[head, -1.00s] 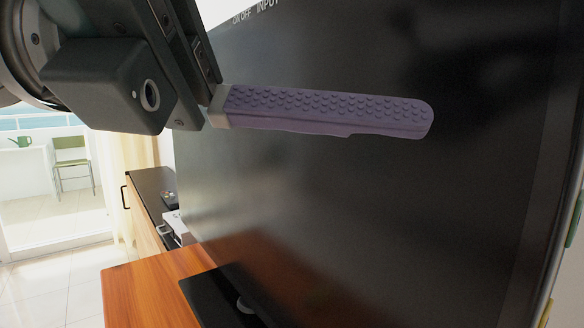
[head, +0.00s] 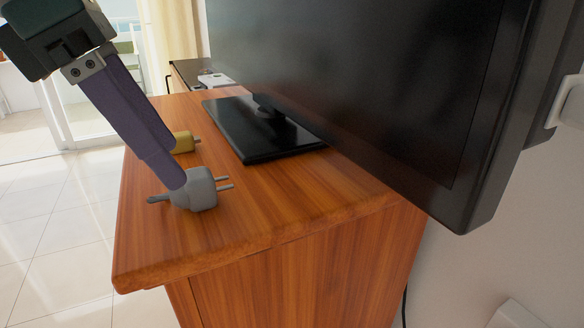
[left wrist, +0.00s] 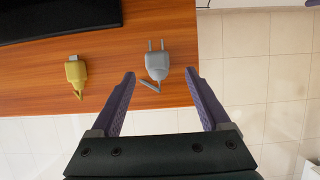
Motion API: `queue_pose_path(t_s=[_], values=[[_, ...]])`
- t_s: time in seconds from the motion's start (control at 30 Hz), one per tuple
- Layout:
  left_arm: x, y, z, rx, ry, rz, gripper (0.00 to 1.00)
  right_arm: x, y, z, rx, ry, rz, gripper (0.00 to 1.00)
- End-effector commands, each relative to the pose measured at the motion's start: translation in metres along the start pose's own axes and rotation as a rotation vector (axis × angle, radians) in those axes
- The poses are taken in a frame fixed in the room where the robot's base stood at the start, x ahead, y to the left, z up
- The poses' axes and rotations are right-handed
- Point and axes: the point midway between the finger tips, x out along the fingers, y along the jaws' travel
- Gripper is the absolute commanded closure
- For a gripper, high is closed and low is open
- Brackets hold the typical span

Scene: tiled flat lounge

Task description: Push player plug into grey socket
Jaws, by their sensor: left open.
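A grey plug (head: 202,190) with two pins lies near the front edge of the wooden cabinet. A yellow plug (head: 184,142) lies farther back; it also shows in the left wrist view (left wrist: 75,73). I cannot tell which is the player plug. My left gripper (head: 176,178) is open above the cabinet edge. In the left wrist view its two fingers (left wrist: 160,76) point toward the grey plug (left wrist: 157,67), which appears between and just beyond the tips; nothing is gripped. No grey socket can be made out clearly. My right gripper is not in view.
The black television (head: 390,80) stands over the cabinet (head: 270,210) on a dark base (head: 255,132). Pale fittings (head: 572,100) and (head: 515,316) sit at the right by the wall. The cabinet top around the plugs is otherwise clear.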

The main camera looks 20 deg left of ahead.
Motion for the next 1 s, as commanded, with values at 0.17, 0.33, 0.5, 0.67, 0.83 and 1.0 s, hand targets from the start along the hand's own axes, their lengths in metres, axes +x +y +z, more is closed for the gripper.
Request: queue_pose_path(t_s=[0.17,0.33,0.5,0.67,0.83,1.0], values=[[0.03,0.003,0.003,-0.002,0.0,-0.006,0.2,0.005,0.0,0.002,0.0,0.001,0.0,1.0],[0.048,0.004,0.003,0.0,0.0,-0.003,0.2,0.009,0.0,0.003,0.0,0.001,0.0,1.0],[0.049,0.004,0.003,0.001,0.0,-0.002,0.2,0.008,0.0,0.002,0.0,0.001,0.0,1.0],[0.049,0.004,0.003,0.001,0.0,-0.002,0.29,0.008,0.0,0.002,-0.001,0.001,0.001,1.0],[0.049,0.004,0.003,0.001,0.0,-0.002,0.48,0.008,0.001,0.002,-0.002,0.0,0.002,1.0],[0.049,0.004,0.003,0.001,0.0,-0.002,0.67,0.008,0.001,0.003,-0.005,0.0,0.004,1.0]])
